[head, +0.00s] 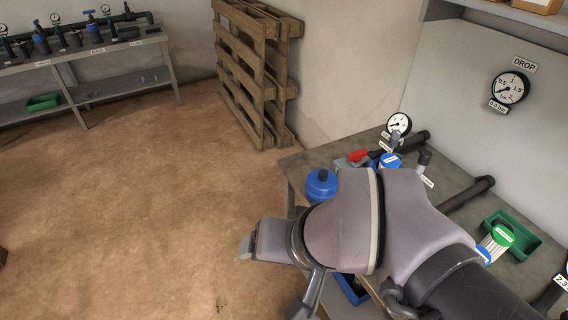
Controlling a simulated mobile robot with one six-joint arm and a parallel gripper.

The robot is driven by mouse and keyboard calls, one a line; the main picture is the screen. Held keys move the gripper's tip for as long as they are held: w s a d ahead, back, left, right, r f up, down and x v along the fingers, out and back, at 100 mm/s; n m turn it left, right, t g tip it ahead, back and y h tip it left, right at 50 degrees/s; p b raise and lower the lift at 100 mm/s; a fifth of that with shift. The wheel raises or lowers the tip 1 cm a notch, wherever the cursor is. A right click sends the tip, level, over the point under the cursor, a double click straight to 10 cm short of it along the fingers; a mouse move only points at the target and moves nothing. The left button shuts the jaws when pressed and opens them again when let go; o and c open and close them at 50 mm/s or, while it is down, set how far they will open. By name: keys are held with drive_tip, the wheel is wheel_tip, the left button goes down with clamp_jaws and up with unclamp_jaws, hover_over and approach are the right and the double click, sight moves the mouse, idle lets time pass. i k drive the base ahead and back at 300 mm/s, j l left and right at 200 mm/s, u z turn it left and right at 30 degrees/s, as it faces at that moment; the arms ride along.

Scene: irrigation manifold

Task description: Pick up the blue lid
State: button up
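A round blue lid (322,182) with a small dark knob on top is near the left front edge of the workbench (318,158). My arm covers its lower right side, so I cannot tell what it rests on. My arm reaches across the bench, and its end, with my gripper (246,247), points left over the floor, below and left of the blue lid. Only a small grey tip of the gripper shows. I cannot see whether its fingers are apart or whether anything is between them.
On the bench are a pressure gauge (398,124), a red-handled valve (358,155), a blue labelled part (389,161), black pipes (467,194) and a green tray (512,235). A blue bin (350,289) is partly hidden below my arm. A pallet (252,75) leans on the wall. The left floor is clear.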

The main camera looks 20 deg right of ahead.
sight(321, 185)
drive_tip(key=i+j+z, duration=0.3)
drive_tip(key=i, duration=0.2)
drive_tip(key=i+j+z, duration=0.3)
drive_tip(key=i, duration=0.25)
